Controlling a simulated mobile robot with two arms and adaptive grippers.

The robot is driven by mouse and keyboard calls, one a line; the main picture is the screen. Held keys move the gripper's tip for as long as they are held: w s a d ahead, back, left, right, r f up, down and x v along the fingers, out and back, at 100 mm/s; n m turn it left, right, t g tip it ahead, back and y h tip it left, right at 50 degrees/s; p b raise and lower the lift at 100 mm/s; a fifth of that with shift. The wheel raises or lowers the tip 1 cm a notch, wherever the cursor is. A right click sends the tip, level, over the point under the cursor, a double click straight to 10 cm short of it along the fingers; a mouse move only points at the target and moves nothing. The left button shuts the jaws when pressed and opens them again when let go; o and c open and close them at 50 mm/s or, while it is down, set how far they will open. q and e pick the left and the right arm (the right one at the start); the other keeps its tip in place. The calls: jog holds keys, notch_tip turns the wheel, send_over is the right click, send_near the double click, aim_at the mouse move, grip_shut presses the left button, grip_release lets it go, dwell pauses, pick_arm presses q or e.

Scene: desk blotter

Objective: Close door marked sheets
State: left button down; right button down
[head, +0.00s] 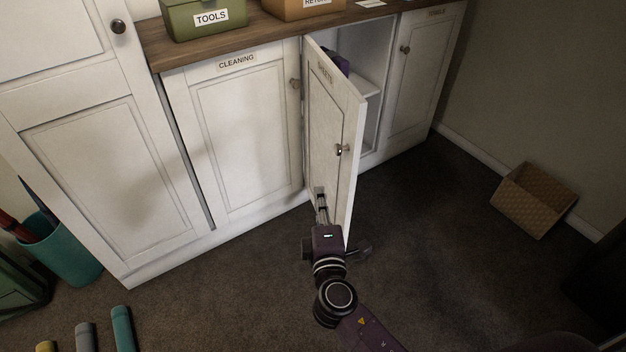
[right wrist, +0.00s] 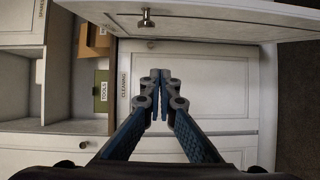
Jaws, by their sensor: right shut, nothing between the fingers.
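The white door marked sheets (head: 332,120) stands wide open in the head view, hinged at its left edge beside the cleaning door. Its label is dim and foreshortened, and its metal knob (head: 343,149) is on the outer face. My right gripper (head: 320,192) is shut and empty, low in front of the door's outer face. In the right wrist view, the closed fingertips (right wrist: 161,76) point toward the cleaning door, and the open door (right wrist: 230,14) runs across the top with its knob (right wrist: 147,19). I cannot tell whether the gripper touches the door. My left gripper is not in view.
The cleaning door (head: 233,135) is closed. A green tools box (head: 205,17) and a brown box (head: 300,8) stand on the wooden counter. A woven basket (head: 535,202) sits on the floor at right, and a teal bin (head: 66,255) at left. Dark carpet (head: 425,240) right of the door is clear.

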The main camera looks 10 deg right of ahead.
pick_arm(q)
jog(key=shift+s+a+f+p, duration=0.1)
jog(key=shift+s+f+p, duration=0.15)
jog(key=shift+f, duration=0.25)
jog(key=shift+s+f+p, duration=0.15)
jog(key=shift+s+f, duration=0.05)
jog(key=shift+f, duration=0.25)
pick_arm(e)
jog(key=w+d+r, duration=0.1)
jog(key=w+d, duration=0.4)
jog(key=w, duration=0.5)
jog(key=shift+w+d+r, duration=0.2)
jog(key=shift+d, duration=0.05)
